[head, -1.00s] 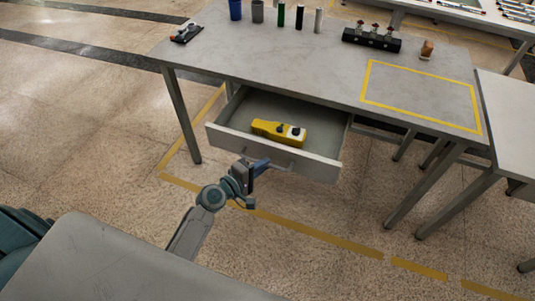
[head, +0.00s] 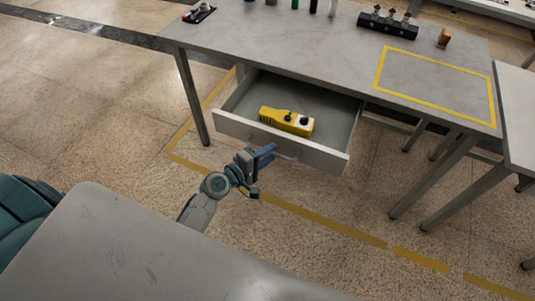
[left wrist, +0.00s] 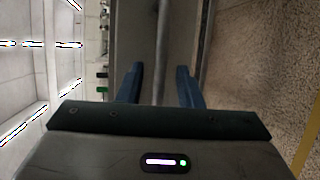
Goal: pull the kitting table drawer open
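The kitting table (head: 320,55) is grey, and its drawer (head: 232,125) stands open, pulled out toward me. A yellow device with dark knobs (head: 287,121) lies inside the drawer. The drawer handle (head: 286,156) is a bar on the drawer's front. My left gripper (head: 265,156) is at this handle. In the left wrist view, the handle bar (left wrist: 162,60) runs between the two blue fingers (left wrist: 160,85), with a visible gap on each side. The left gripper is open around the bar. My right gripper is not in view.
On the tabletop are a black fixture (head: 388,24), a small orange-brown block (head: 444,37), a yellow-outlined area (head: 435,78) and several cylinders at the back. Table legs stand on both sides of the drawer. Another table (head: 517,115) adjoins at the right. The floor before the drawer is clear.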

